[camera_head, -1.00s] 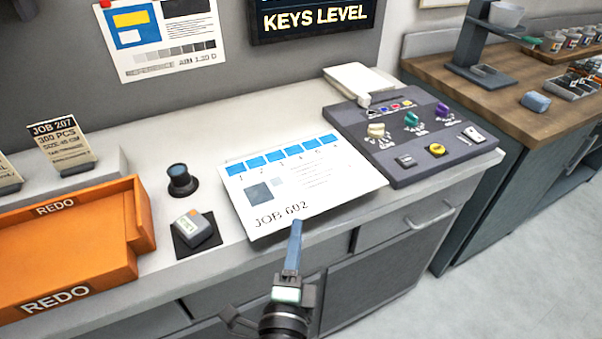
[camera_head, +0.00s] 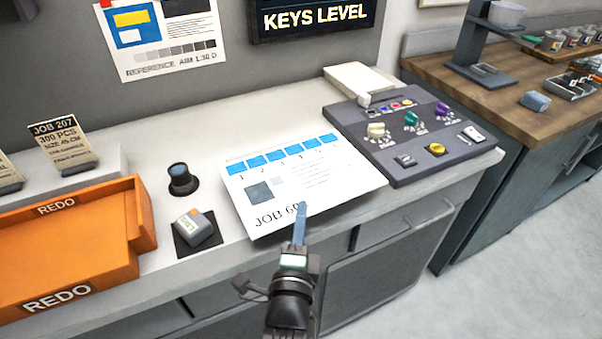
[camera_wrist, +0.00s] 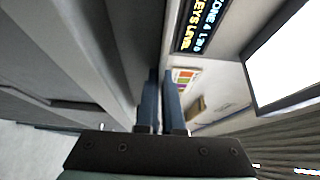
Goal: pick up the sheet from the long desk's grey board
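The white sheet (camera_head: 320,178), with blue squares and the print JOB 602, lies flat on the long desk (camera_head: 275,116), its front edge close to the desk's front edge. A grey board under it cannot be made out clearly. My gripper (camera_head: 301,208) is at the sheet's front edge, and its blue upper finger covers part of the job number. In the wrist view my gripper (camera_wrist: 160,75) shows two blue fingers with a narrow gap between them. Whether the sheet's edge lies in that gap is hard to see. The lower finger is hidden in the head view.
A dark control panel (camera_head: 405,140) with coloured knobs stands right of the sheet. A black knob (camera_head: 181,178), a small grey device (camera_head: 194,228) and an orange REDO tray (camera_head: 145,215) stand to its left. Drawers (camera_head: 405,228) lie below the desk edge.

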